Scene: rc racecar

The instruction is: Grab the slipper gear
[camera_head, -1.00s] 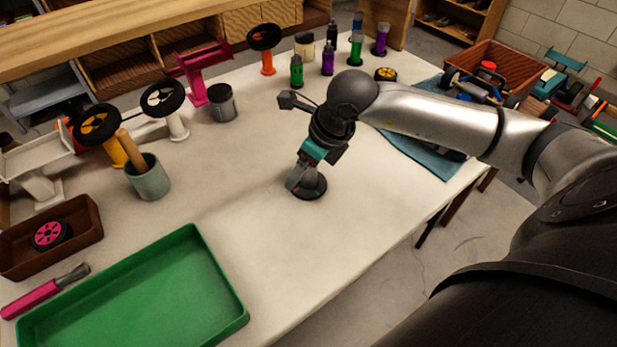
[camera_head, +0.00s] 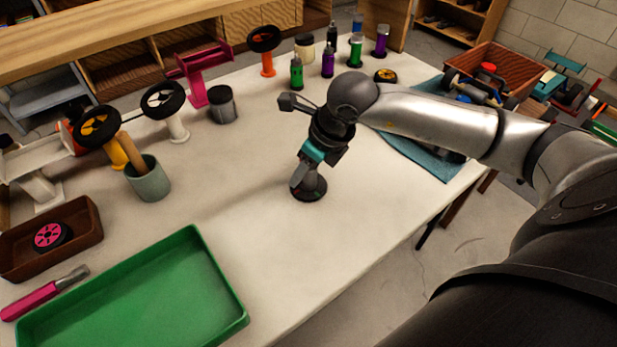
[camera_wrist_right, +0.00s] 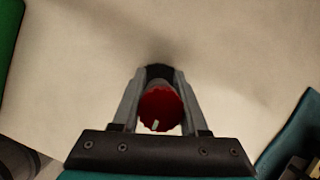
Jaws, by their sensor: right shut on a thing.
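A red, toothed round piece (camera_wrist_right: 160,108), which looks like the slipper gear, sits between the fingers of my right gripper (camera_wrist_right: 161,78) in the right wrist view. The fingers are shut on it from both sides. Behind it is a dark round base (camera_wrist_right: 160,72). In the head view, my right gripper (camera_head: 303,178) points down at the dark round base (camera_head: 310,190) on the white table, and the fingers mostly hide the red piece. I cannot tell whether the piece is lifted off its base. My left gripper is not in view.
A green tray (camera_head: 243,318) lies at the front left. A brown tray (camera_head: 88,250) holds a black-and-pink wheel. A grey-green cup (camera_head: 150,182), wheels on stands and several bottles line the back. A blue cloth (camera_head: 425,152) lies under my right arm. The table around the gripper is clear.

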